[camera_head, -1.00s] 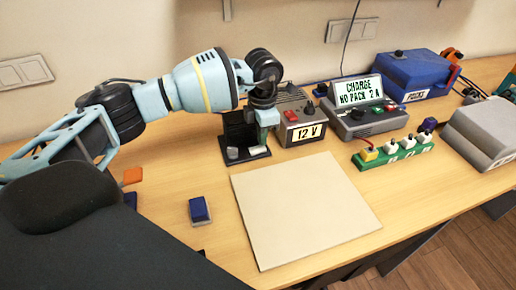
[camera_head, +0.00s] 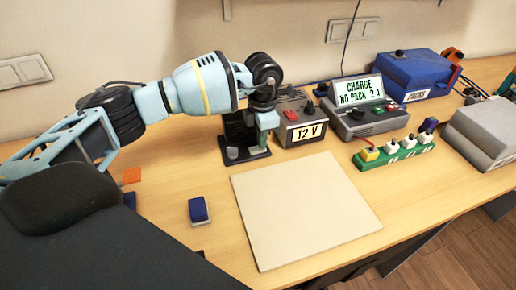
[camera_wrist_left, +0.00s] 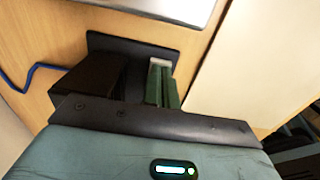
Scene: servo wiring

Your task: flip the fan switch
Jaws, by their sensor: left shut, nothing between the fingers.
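No part in view is clearly marked as the fan switch, and I cannot tell it for certain. A black upright stand on a flat base (camera_head: 228,158) is at the back of the table, left of the 12 V supply. My left gripper (camera_head: 259,147) points down at the right side of this stand, with its fingers together and empty. In the left wrist view the green fingers (camera_wrist_left: 162,82) are side by side over the dark base (camera_wrist_left: 110,43); whether they touch it is unclear. My right gripper is not in view.
The 12 V supply (camera_head: 306,134) with a red switch stands right of the stand, beside the charger (camera_head: 350,121). A green strip (camera_head: 395,157) with several plugs lies farther right. A pale board (camera_head: 305,210) covers the middle. A small blue box (camera_head: 199,209) sits at its left.

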